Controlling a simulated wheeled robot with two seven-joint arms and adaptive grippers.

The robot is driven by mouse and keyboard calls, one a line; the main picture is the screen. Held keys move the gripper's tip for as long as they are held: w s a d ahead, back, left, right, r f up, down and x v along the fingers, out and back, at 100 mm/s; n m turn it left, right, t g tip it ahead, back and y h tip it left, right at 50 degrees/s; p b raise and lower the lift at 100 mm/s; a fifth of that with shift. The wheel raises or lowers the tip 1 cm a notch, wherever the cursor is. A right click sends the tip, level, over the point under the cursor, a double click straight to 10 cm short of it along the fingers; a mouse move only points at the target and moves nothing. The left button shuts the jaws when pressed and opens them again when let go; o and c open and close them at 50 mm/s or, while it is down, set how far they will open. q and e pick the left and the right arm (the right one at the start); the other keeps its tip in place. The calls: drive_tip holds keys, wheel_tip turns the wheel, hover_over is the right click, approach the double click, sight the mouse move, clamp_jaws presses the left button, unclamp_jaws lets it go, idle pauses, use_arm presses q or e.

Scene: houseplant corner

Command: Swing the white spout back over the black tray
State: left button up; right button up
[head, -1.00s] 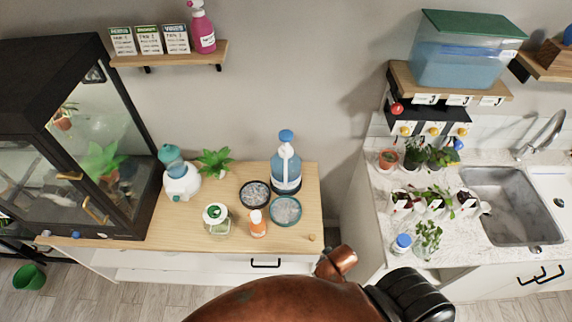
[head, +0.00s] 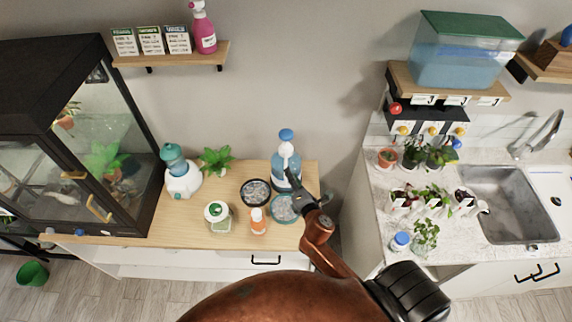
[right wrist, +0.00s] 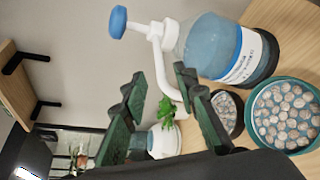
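The pump bottle (head: 278,178) stands upright at the back right of the wooden cabinet top, with a blue knob. Its white spout (head: 287,152) comes forward and bends down; the tip is partly hidden by my right gripper (head: 294,186). The black tray (head: 243,196) of pebbles is in front and left of the bottle. In the right wrist view, my right gripper (right wrist: 158,76) is open, and the white spout (right wrist: 159,66) shows between its fingers; I cannot tell if they touch it. The black tray (right wrist: 240,122) is partly hidden behind a finger. My left gripper is not in view.
A teal tray (head: 273,212) of pebbles sits right beside the black one, close to my right gripper. An orange-bodied bottle (head: 258,227) and a green-lidded jar (head: 217,218) stand in front. A teal-topped white sprayer (head: 180,178) and a plant (head: 215,160) are left.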

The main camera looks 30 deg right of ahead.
sight(286, 164)
drive_tip(key=x, duration=0.7)
drive_tip(key=shift+w, duration=0.3)
drive_tip(key=shift+c, duration=0.3)
clamp_jaws()
